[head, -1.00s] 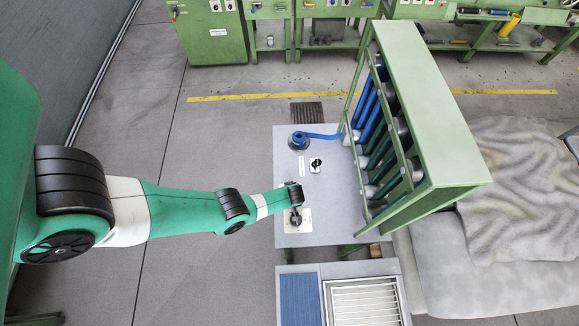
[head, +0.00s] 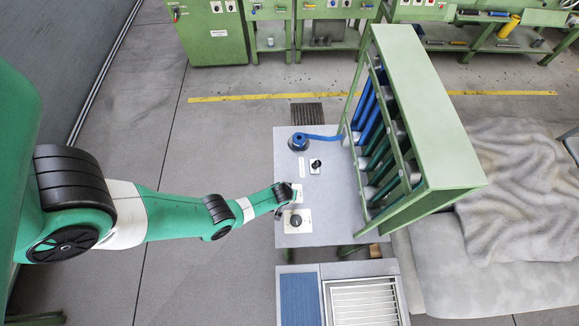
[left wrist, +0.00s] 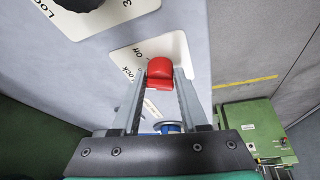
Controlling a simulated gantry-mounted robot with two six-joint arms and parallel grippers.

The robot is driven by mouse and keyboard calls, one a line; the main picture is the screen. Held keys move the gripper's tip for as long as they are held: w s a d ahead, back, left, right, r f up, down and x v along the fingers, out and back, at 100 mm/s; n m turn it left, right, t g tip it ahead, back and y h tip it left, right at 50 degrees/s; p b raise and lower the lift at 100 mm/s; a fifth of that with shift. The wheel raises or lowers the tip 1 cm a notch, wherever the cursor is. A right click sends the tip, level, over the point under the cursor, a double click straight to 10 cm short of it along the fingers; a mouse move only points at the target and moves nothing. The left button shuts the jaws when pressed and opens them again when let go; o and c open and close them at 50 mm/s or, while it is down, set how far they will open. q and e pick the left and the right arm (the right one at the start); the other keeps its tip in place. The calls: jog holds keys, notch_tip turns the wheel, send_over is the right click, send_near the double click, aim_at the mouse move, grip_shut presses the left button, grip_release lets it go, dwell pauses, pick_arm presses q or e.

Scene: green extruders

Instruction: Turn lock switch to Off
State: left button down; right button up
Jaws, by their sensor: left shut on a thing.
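The red lock switch (left wrist: 159,68) sits on a white label plate (left wrist: 178,44) in the left wrist view. Printed words "Off" and "Lock" show just left of the switch. My left gripper (left wrist: 162,80) is shut on the red switch, one finger on each side of it. In the head view my left gripper (head: 284,193) is at the plate on the grey table (head: 330,222), and it hides the red switch there. The exact angle of the switch against the printed words is hard to tell. My right gripper is out of view.
A black knob (head: 295,219) on its own white plate is just below my left gripper. Another black switch (head: 315,163) and a blue-handled lever (head: 299,142) stand farther back. A green rack (head: 425,110) with blue and green rolls rises at the table's right.

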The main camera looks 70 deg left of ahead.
pick_arm(q)
jog(key=m+t+h, duration=0.1)
jog(key=m, duration=0.2)
jog(key=shift+s+a, duration=0.15)
jog(key=shift+f+m+t+h, duration=0.1)
jog(key=shift+m+t+h, duration=0.35)
jog(key=shift+m, duration=1.35)
jog(key=shift+c, duration=2.3)
grip_release()
jog(key=shift+a, duration=0.1)
jog(key=p+v, duration=0.7)
jog(key=v, duration=0.4)
jog(key=shift+r, duration=0.4)
